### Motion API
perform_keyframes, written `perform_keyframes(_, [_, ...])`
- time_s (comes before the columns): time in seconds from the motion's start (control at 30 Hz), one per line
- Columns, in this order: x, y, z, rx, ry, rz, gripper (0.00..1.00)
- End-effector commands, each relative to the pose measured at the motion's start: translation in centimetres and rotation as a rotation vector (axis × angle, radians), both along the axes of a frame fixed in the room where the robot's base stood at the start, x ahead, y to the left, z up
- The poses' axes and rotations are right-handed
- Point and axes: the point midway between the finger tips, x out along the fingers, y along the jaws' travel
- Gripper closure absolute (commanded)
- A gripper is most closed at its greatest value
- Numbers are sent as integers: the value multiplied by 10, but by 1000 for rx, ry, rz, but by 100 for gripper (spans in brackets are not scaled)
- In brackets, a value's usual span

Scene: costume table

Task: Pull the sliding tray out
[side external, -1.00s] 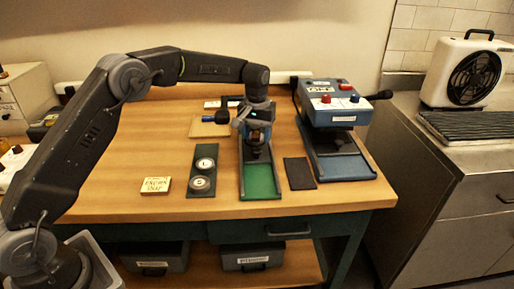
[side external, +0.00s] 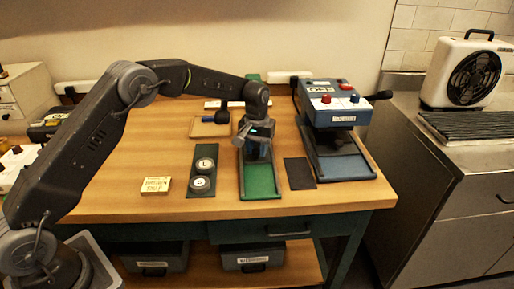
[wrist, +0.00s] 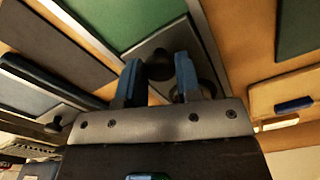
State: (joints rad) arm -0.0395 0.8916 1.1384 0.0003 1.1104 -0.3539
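A long narrow tray with a green floor and grey side rails (side external: 262,183) lies in the middle of the bench; its green floor also shows in the wrist view (wrist: 130,18). A grey plate with a dark knob (wrist: 160,66) sits at one end of the green part. My gripper (side external: 259,153) is low over the tray's back half and hides what is there in the side view. In the wrist view my gripper (wrist: 159,78) has its blue fingertips apart, one on each side of the knob. I cannot tell whether either finger touches it.
Right of the tray are a dark flat pad (side external: 299,173) and a blue-grey machine (side external: 336,105) over a blue slide (side external: 345,168). Left is a dark green board (side external: 202,187) with two round discs. A wooden board (side external: 209,130) lies behind. The bench front is clear.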

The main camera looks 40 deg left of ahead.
Motion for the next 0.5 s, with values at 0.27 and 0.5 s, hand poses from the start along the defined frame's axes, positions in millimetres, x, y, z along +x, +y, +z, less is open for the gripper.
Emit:
perform_keyframes(0.27, [0,0,0,0,0,0,97])
perform_keyframes(0.5, [-1,-1,0,0,0,0,100])
